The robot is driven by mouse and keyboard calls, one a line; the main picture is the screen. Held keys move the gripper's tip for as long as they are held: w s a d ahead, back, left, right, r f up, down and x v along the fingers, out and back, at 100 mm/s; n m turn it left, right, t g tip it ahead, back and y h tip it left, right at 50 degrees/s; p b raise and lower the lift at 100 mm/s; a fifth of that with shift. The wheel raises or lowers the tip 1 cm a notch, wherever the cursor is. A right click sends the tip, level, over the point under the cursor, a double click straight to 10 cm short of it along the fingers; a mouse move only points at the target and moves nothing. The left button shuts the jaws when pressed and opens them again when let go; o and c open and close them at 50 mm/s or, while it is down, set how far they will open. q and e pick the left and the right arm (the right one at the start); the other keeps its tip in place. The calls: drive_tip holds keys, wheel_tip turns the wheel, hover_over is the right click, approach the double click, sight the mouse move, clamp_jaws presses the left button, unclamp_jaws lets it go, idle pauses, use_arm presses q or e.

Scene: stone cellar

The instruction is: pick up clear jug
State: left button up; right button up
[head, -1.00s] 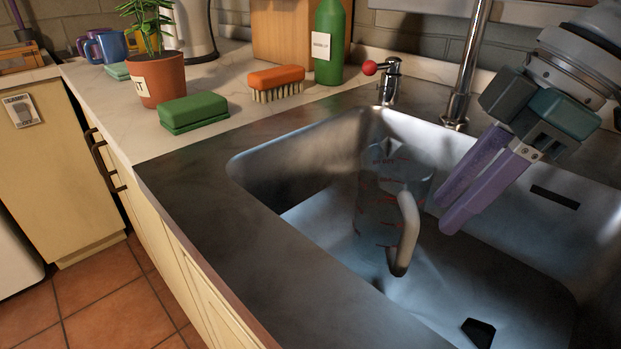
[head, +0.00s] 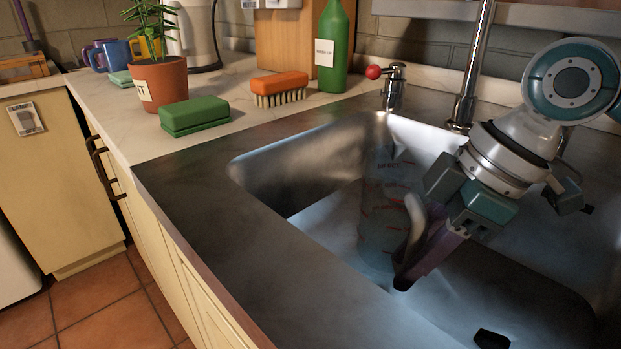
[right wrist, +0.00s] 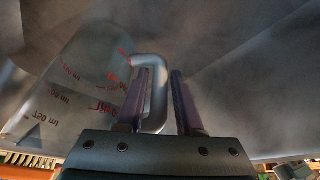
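The clear jug (head: 378,222), with red measuring marks and a pale handle (head: 414,225), stands in the metal sink. My right gripper (head: 410,268) is down at the handle, its purple fingers partly hidden by it in the head view. In the right wrist view, the jug (right wrist: 72,95) lies to the left. The handle's outer bar (right wrist: 159,95) is between the two fingers of my right gripper (right wrist: 160,75), which are apart, the left finger on the jug side. I see no clear sign of them pressing on it. My left gripper is out of view.
Sink walls (head: 300,165) surround the jug, with the tap (head: 470,75) and a red-topped dispenser (head: 393,85) behind. A green sponge (head: 194,115), an orange brush (head: 279,88), a green bottle (head: 333,50) and a potted plant (head: 160,80) stand on the counter.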

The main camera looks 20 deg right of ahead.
clamp_jaws()
idle(1.2)
